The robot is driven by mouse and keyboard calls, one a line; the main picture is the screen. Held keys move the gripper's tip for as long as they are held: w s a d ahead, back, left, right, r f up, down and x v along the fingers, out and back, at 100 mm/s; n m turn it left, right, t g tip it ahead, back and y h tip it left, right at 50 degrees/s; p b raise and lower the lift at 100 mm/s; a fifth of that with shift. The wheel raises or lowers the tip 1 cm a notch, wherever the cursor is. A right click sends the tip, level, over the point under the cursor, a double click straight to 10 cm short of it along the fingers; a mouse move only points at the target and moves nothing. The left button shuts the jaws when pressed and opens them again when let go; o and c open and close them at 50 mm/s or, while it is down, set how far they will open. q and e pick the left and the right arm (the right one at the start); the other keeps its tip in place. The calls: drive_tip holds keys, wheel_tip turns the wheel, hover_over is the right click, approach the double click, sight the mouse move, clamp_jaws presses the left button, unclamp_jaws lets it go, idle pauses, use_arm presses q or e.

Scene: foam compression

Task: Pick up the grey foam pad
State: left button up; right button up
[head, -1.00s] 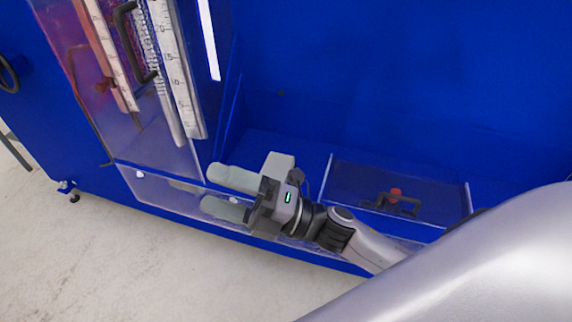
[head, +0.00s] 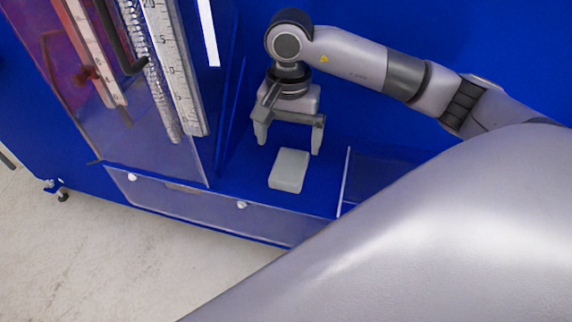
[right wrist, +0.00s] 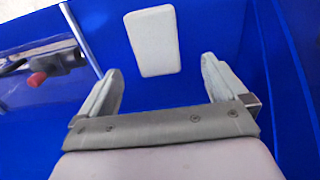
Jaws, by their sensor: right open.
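The grey foam pad (head: 289,170) is a small pale block lying on the blue shelf floor in the head view. It also shows in the right wrist view (right wrist: 154,41), beyond and between the fingertips. My right gripper (head: 288,145) points down, open and empty, just above and behind the pad. A gap shows between its fingers and the pad. In the right wrist view my right gripper (right wrist: 161,75) has its two fingers wide apart, one to each side of the pad's line. My left gripper is not in view.
A clear front panel (head: 215,205) with white knobs runs along the shelf's front edge. A clear-walled compartment (head: 375,175) is right of the pad. Scaled rulers (head: 178,75) stand behind a clear panel at left. A red knob (right wrist: 37,79) shows in the wrist view.

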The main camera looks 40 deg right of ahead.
sight(292, 157)
drive_tip(key=f, duration=0.4)
drive_tip(key=d+f, duration=0.1)
drive_tip(key=f, duration=0.1)
drive_tip(key=shift+w+d+f+p, duration=0.1)
drive_tip(key=shift+w+f+p, duration=0.05)
drive_tip(key=shift+f+p, duration=0.2)
drive_tip(key=c, duration=1.1)
